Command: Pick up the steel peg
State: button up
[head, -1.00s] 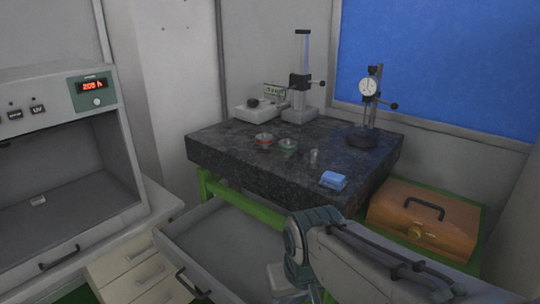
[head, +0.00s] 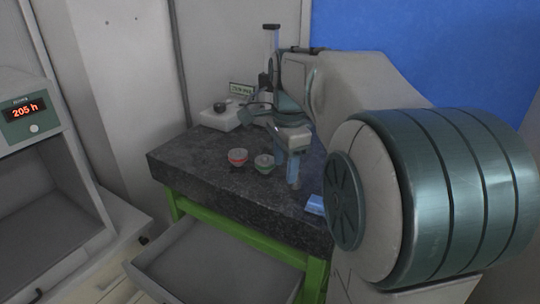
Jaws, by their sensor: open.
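The dark granite table (head: 195,163) stands in the middle of the head view. My gripper (head: 287,168) is over its top, pointing down, with its two bluish fingers apart. The steel peg, a small upright grey cylinder in the earlier frame, stood on the granite between the green-rimmed piece and the blue block. My fingers now cover that spot, so I cannot make out the peg clearly or tell whether it is between them.
A red-rimmed piece (head: 237,158) and a green-rimmed piece (head: 264,164) sit just left of my gripper. A blue block (head: 315,205) lies at the front edge, partly behind my arm. A white device (head: 220,117) stands at the back. An open grey drawer (head: 215,262) juts out below.

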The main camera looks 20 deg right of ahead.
jog(key=w+d+r+m+p, duration=0.2)
jog(key=w+d+r+m, duration=0.25)
jog(key=r+m, duration=0.2)
send_over(296, 185)
jog(key=w, duration=0.2)
jog(key=shift+m+g, duration=0.4)
jog(key=shift+m, duration=0.05)
jog(key=f, duration=0.9)
jog(key=shift+d+p, duration=0.3)
jog(key=shift+d, duration=0.05)
jog(key=shift+s+f+p, duration=0.15)
jog(key=shift+f+p, duration=0.2)
jog(key=shift+f, duration=1)
jog(key=shift+s+f+p, duration=0.15)
jog(key=shift+f+p, duration=0.2)
jog(key=shift+f, duration=1)
grip_shut()
